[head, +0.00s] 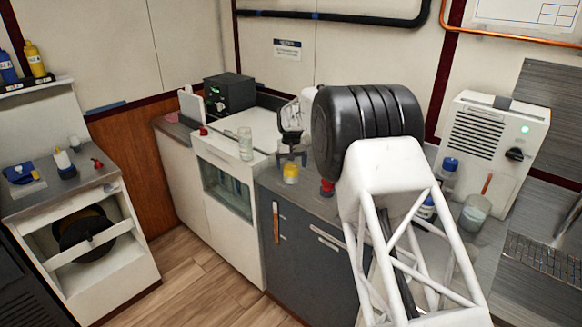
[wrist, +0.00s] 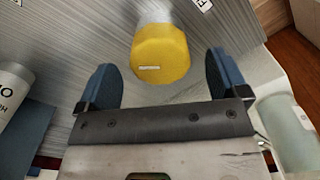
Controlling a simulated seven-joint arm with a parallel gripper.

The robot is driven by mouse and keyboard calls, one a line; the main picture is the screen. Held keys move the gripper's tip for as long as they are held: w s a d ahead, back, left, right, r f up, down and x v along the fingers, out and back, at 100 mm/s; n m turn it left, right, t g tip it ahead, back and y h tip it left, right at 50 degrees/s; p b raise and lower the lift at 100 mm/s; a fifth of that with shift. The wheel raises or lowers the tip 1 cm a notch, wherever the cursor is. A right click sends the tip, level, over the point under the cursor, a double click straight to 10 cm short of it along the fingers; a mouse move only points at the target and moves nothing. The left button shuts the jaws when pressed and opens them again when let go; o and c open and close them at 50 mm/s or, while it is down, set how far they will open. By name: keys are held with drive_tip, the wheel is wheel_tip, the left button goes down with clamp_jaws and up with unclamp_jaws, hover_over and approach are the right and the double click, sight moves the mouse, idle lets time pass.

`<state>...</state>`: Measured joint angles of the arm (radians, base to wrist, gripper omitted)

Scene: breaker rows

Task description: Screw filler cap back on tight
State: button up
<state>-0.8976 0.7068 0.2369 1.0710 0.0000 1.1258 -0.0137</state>
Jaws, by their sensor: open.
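A yellow, faceted cap (wrist: 160,56) with a small pale label on its face shows in the wrist view, with a whitish body (wrist: 155,12) behind it. In the head view the yellow cap (head: 291,170) is at the grey counter, below my gripper (head: 291,157). My gripper in the wrist view (wrist: 163,82) is open, with its blue fingers to either side of the cap and visible gaps on both sides. It holds nothing. How the cap sits on its body, and any thread, cannot be made out.
A clear beaker (head: 245,143) stands on the white cabinet to the left. A red-topped item (head: 327,188) is right of the cap. The wrist view shows a white lettered container (wrist: 12,92) at left and a clear cylinder (wrist: 288,130) at right. A white vented unit (head: 490,145) stands farther right.

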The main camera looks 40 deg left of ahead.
drive_tip(key=shift+r, duration=3.2)
